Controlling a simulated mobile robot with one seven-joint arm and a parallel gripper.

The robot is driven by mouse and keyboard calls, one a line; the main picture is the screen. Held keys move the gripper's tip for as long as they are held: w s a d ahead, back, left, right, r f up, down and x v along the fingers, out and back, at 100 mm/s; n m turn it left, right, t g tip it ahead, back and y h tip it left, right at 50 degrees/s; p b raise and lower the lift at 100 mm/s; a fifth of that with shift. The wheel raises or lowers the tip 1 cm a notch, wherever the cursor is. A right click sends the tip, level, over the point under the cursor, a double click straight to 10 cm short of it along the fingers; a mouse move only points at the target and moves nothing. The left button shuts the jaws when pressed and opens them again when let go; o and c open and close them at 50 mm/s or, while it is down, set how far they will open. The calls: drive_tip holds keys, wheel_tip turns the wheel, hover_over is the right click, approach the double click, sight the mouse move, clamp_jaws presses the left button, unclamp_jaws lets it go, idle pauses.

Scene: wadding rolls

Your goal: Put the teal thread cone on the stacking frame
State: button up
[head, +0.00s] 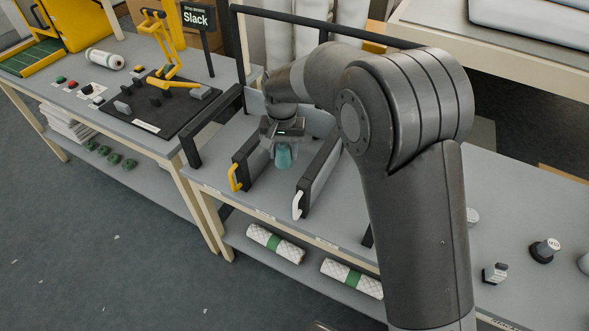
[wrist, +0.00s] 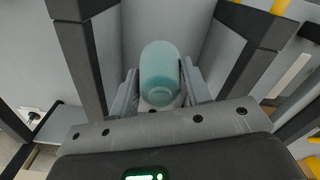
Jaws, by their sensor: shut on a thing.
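The teal thread cone (head: 284,158) is held in my gripper (head: 283,146), which is shut on it. In the wrist view the cone (wrist: 160,68) sits between the two grey fingers (wrist: 160,88), its rounded end pointing away from the palm. What looks like the stacking frame is the dark-railed bay (head: 318,174) on the bench, with a yellow handle on its left rail and a white one on its right. The cone is between these rails; in the wrist view dark bars (wrist: 84,55) flank it. I cannot tell whether it touches the surface below.
A black upright post and bar (head: 238,45) stand behind the bay. Two wrapped rolls (head: 275,244) lie on the shelf below. The left bench holds a black mat (head: 150,112), a yellow fixture and a white roll (head: 104,59). Small dark-and-white items (head: 544,250) stand at right.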

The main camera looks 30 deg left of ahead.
wheel_tip(320, 180, down, 12)
drive_tip(key=shift+r, duration=0.25)
drive_tip(key=shift+f, duration=0.1)
drive_tip(key=o, duration=1)
wheel_tip(320, 180, up, 11)
drive_tip(key=shift+r, duration=0.6)
